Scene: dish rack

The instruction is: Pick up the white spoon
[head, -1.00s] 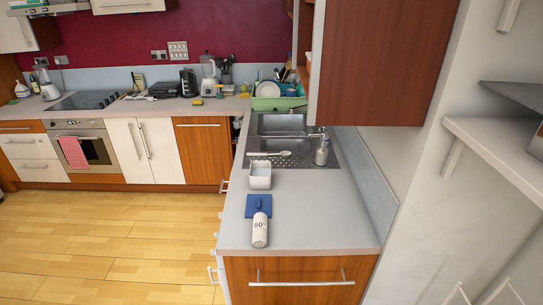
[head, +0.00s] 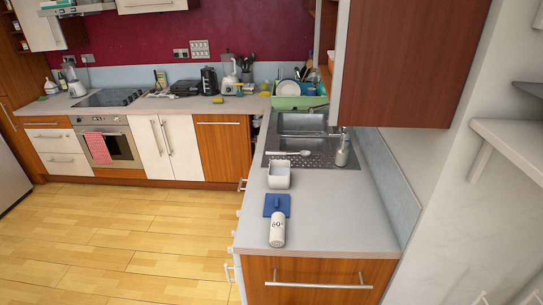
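The white spoon (head: 290,153) lies across the near part of the metal sink unit, by the perforated drainer (head: 318,162). It lies roughly left to right, just beyond a white square container (head: 279,180). Neither of my grippers shows in the head view.
A white bottle (head: 277,229) lies or stands by a blue item (head: 277,204) on the grey counter (head: 330,220). A metallic bottle (head: 342,151) stands right of the spoon. A wooden wall cabinet (head: 395,60) overhangs the right side. The wooden floor (head: 120,235) at left is clear.

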